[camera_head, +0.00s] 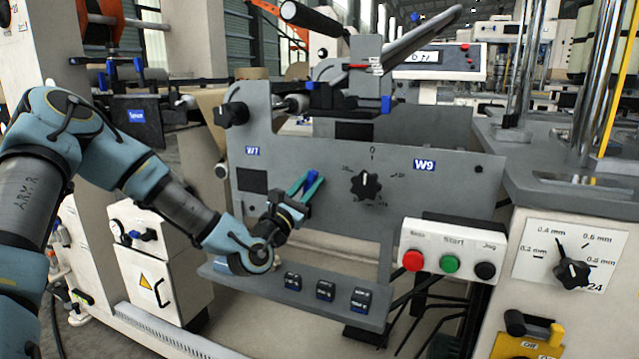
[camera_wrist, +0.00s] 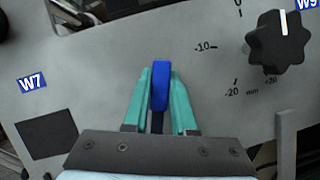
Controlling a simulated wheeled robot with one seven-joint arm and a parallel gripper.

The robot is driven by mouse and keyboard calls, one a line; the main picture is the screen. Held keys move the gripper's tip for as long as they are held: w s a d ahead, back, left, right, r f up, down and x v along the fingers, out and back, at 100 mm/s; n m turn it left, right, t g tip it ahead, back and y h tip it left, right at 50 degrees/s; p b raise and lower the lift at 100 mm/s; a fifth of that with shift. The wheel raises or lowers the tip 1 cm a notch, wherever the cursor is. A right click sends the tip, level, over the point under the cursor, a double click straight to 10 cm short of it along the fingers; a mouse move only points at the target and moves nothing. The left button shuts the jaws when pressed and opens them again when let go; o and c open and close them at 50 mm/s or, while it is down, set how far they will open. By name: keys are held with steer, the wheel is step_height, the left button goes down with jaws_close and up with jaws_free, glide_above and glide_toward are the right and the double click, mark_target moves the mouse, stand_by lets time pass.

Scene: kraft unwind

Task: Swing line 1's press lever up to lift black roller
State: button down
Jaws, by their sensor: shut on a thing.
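My gripper (camera_head: 305,186) is in front of the grey machine plate (camera_head: 300,153), between the W7 label and the black star knob. In the wrist view, the teal fingers (camera_wrist: 160,95) are closed on both sides of a blue handle (camera_wrist: 160,86). A dark stem runs down from the handle between the fingers, and the wrist hides its lower end. The handle appears to be the press lever's grip, though no line number is readable. I cannot pick out the black roller with certainty.
The star knob (camera_head: 366,185) with a scale stands right of my gripper. Below are a ledge with several black switches (camera_head: 325,290) and a button box (camera_head: 450,262). A round black knob (camera_head: 232,114) juts out at the plate's upper left.

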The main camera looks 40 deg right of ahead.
steer(key=shift+w+a+r+n+t+y, duration=0.15)
steer(key=shift+w+a+n+t, duration=0.15)
steer(key=shift+n, duration=0.45)
steer(key=shift+w+a+r+n+t+y, duration=0.15)
steer(key=shift+w+n+t, duration=0.3)
steer(key=shift+n, duration=0.25)
steer(key=shift+w+a+n+t+y, duration=0.1)
steer(key=shift+w+a+n+t, duration=0.2)
steer(key=shift+n, duration=0.45)
steer(key=shift+w, duration=0.1)
steer(key=c, duration=0.7)
jaws_free()
steer(key=shift+f, duration=0.1)
steer(key=b+v, duration=0.1)
steer(key=v, duration=0.9)
steer(key=shift+s+a, duration=0.25)
steer(key=shift+a, duration=0.1)
